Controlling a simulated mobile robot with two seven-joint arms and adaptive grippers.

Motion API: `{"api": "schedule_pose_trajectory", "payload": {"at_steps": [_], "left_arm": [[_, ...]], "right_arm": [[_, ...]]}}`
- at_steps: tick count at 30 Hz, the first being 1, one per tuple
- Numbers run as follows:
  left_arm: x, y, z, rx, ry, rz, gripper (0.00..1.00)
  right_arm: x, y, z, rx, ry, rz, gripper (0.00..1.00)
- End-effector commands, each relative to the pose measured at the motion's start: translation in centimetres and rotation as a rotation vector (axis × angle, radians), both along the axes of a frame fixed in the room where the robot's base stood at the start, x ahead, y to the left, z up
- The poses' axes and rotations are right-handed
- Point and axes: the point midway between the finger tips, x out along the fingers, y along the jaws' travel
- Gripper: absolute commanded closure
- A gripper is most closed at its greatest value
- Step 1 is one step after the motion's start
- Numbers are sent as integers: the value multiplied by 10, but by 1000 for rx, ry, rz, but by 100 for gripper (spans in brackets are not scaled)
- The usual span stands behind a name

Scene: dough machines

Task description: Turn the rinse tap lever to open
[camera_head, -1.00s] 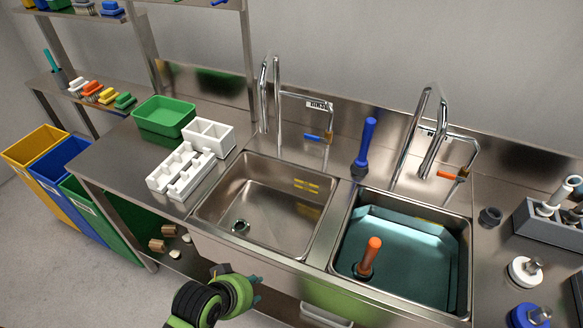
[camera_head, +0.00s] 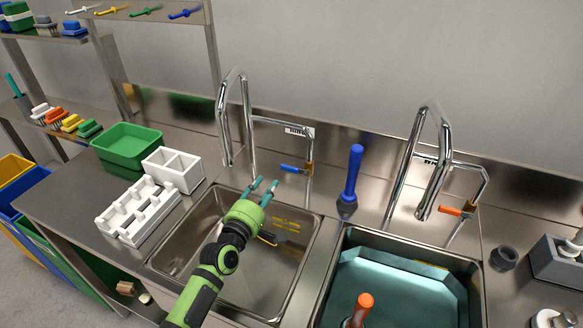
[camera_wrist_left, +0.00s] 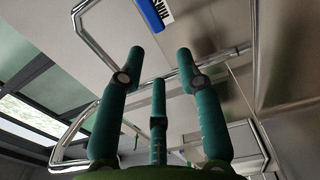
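The rinse tap lever (camera_head: 290,168) is a short blue handle on a brass valve (camera_head: 309,168). It points left, roughly level, below the white rinse label (camera_head: 300,130) behind the left basin. My left gripper (camera_head: 263,185) is over the left basin, in front of the lever and a little to its left in the picture. Its fingers are spread, with nothing between them and a visible gap to the lever. In the left wrist view the open fingers (camera_wrist_left: 160,75) point up towards the label (camera_wrist_left: 166,10), with a blue piece beside it. My right gripper is not in view.
The curved chrome spout (camera_head: 224,110) stands left of the rinse valve. A blue-handled brush (camera_head: 353,172) stands right of it. A second tap with an orange lever (camera_head: 450,210) is over the right basin (camera_head: 345,240). White holders (camera_head: 140,212) and a green tub (camera_head: 120,160) stand left.

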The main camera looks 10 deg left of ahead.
Motion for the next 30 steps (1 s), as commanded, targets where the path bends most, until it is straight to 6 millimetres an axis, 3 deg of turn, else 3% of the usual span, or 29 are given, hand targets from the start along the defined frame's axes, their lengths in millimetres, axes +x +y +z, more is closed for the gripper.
{"api": "schedule_pose_trajectory", "payload": {"at_steps": [7, 18, 30], "left_arm": [[19, -5, -1, 3, -1, -1, 65], [48, -10, -2, 5, 0, -2, 65], [80, -17, -2, 5, -1, -2, 65]], "right_arm": [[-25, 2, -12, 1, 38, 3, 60], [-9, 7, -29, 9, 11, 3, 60], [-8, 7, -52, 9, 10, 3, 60]]}}
